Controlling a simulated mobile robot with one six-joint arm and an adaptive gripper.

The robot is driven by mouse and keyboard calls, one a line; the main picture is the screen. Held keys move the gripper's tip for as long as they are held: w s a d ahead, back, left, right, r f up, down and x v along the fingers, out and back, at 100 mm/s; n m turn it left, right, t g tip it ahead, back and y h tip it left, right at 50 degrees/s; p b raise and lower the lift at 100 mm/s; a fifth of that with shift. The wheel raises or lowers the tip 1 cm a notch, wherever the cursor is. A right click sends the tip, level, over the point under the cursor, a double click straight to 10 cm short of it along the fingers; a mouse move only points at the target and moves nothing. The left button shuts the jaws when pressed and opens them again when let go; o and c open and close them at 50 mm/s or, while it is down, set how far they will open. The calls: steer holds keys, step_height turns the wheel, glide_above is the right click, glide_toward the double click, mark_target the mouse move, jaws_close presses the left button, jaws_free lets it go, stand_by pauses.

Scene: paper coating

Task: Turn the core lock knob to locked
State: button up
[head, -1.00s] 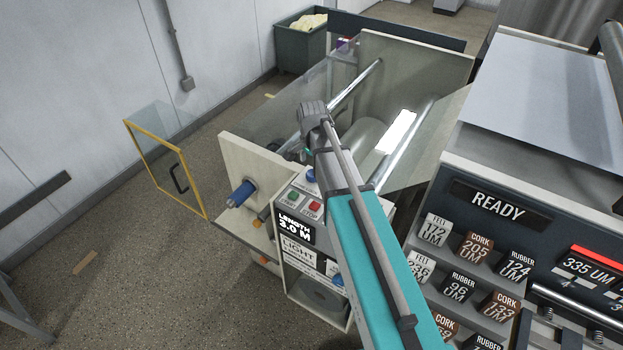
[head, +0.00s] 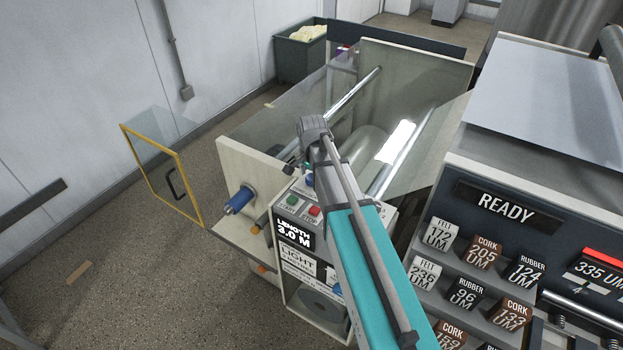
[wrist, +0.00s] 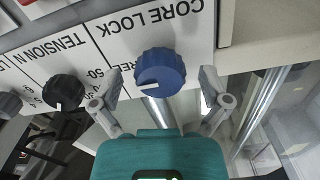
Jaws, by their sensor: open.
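The core lock knob (wrist: 160,70) is a blue, ribbed round knob under the upside-down words CORE LOCK on a white label panel in the wrist view. Its white pointer mark points toward the lower left of that picture. My gripper (wrist: 161,80) is open, with one finger on each side of the knob and visible gaps between. No firm contact shows. In the head view my gripper (head: 311,128) is above the coater's front side. I cannot tell which blue part there is this knob.
A black tension knob (wrist: 63,92) and a grey knob (wrist: 10,104) sit left of it on the panel. In the head view, a blue roller end (head: 240,200) and a yellow-framed open door (head: 165,180) stand at left. The READY cabinet (head: 505,205) fills the right.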

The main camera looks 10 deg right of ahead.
steer(key=c, duration=1.1)
steer(key=shift+c, duration=0.2)
steer(key=shift+n, duration=0.3)
steer(key=n, duration=0.7)
steer(key=shift+s+n, duration=0.1)
steer(key=shift+n, duration=0.3)
steer(key=n, duration=0.4)
steer(key=shift+d+n, duration=0.1)
steer(key=shift+n, duration=0.2)
steer(key=n, duration=0.5)
